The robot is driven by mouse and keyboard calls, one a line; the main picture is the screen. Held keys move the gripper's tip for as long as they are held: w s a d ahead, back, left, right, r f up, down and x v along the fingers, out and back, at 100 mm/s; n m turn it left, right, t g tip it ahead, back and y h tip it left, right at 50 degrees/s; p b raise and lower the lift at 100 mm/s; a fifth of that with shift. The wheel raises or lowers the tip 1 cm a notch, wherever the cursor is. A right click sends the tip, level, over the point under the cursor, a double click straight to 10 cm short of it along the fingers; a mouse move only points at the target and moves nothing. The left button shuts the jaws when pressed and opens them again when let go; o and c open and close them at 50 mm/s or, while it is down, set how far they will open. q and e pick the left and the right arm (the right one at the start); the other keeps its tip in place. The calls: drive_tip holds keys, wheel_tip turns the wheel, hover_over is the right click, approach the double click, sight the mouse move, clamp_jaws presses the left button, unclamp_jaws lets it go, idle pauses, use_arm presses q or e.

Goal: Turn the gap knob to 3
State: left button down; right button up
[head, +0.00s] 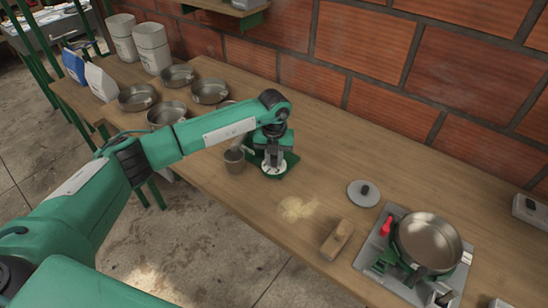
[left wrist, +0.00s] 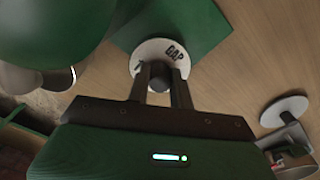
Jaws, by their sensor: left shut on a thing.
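The gap dial is a white disc (left wrist: 152,50) with the word GAP and a partly hidden mark on its face. It sits on a green base (left wrist: 205,30) in the left wrist view. My left gripper (left wrist: 161,73) points down at the disc, with its two dark fingers shut on the gap knob, which they mostly hide. In the head view the left gripper (head: 274,160) is over the same white disc, on the green plate (head: 286,172) on the bench. The number the knob points to cannot be read. My right gripper is not in view.
A grey cup (head: 234,162) stands close to the left of the dial. Several metal pans stand at the bench's left. A powder pile (head: 297,208), wooden block (head: 337,240), round lid (head: 363,193) and pan on a burner (head: 428,242) are to the right.

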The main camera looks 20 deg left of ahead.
sight(274, 157)
use_arm(q)
drive_tip(key=shift+r, duration=0.1)
drive_tip(key=c, duration=1.2)
unclamp_jaws()
drive_tip(key=shift+c, duration=0.2)
drive_tip(key=shift+r, duration=0.1)
wheel_tip(274, 157, up, 6)
drive_tip(key=shift+r+b, duration=0.1)
drive_tip(key=shift+b, duration=0.5)
wheel_tip(274, 157, up, 7)
drive_tip(key=shift+r+b, duration=0.15)
drive_tip(key=shift+b, duration=0.3)
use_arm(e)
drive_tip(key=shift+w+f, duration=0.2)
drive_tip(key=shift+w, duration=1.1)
